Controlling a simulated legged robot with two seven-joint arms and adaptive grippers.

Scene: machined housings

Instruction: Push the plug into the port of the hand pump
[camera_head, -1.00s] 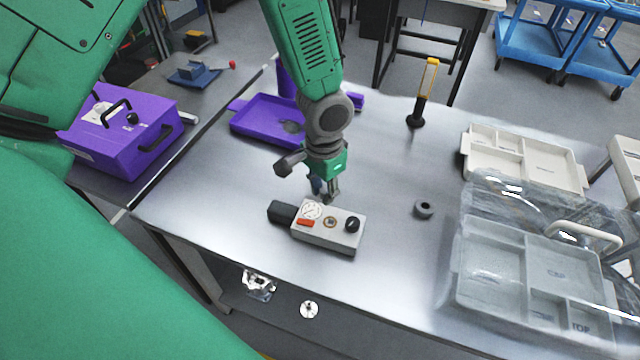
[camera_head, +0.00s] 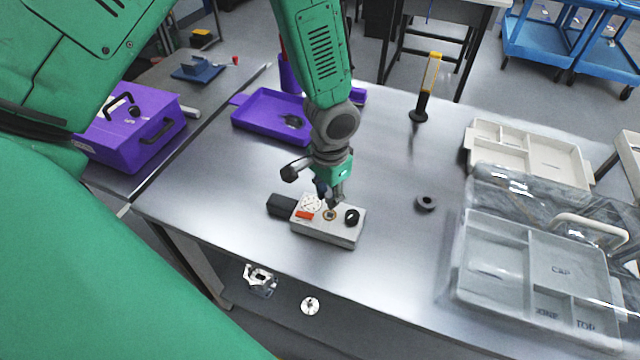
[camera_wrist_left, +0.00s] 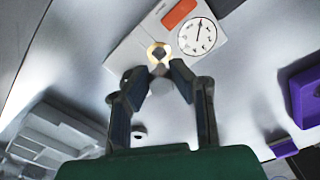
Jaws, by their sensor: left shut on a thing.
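The hand pump (camera_head: 340,231) is a light grey block lying on the metal table, with a black end (camera_head: 281,205), a white gauge (camera_head: 311,202), an orange label, a black knob and a brass-ringed port (camera_head: 329,215). My left gripper (camera_head: 333,204) is just above the port, pointing down. In the left wrist view, its fingers (camera_wrist_left: 161,78) are shut on a small grey plug (camera_wrist_left: 159,86). The brass ring (camera_wrist_left: 158,49) shows just beyond the fingertips. The plug's far end is hidden, so I cannot tell whether it touches the port. My right gripper is not in view.
A dark ring (camera_head: 426,203) lies right of the pump. A yellow-handled tool (camera_head: 430,75) stands behind it. Pale compartment trays (camera_head: 480,265) and a clear cover fill the right side. A purple tray (camera_head: 262,127) lies at the back left. Table around the pump is clear.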

